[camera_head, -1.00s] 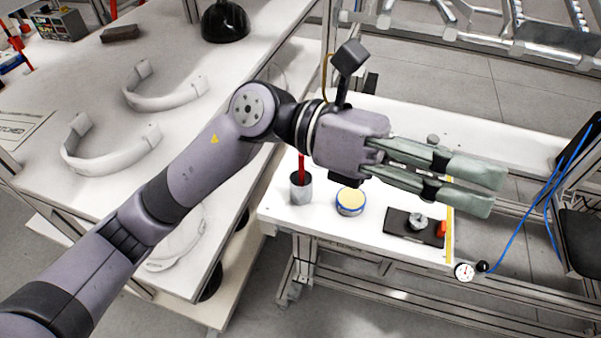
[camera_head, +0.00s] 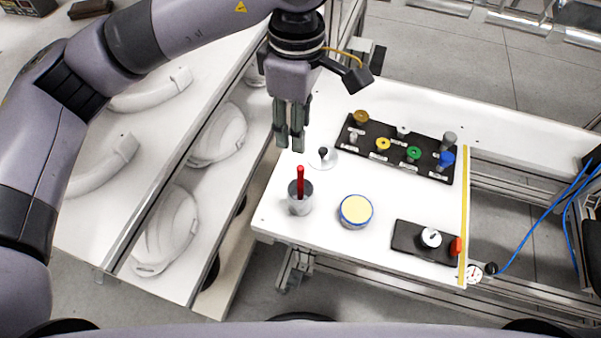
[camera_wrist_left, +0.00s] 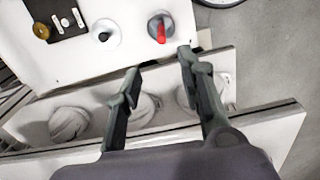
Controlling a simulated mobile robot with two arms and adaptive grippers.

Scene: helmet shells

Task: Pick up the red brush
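The red brush (camera_head: 300,181) stands upright in a grey cup (camera_head: 300,205) near the left front of the white table (camera_head: 280,233). My left gripper (camera_head: 291,146) points down behind the cup in the head view, apart from the brush. Its two fingers are spread with nothing between them, as the left wrist view (camera_wrist_left: 160,60) shows. The part of the brush inside the cup is hidden. My right gripper is not in view.
A round yellow-topped tin (camera_head: 356,211) stands right of the cup. A small black knob on a white disc (camera_head: 323,155) is behind it. A black board with coloured knobs (camera_head: 385,170) and a smaller black tray (camera_head: 408,238) lie to the right. White shells (camera_head: 170,230) fill the left shelves.

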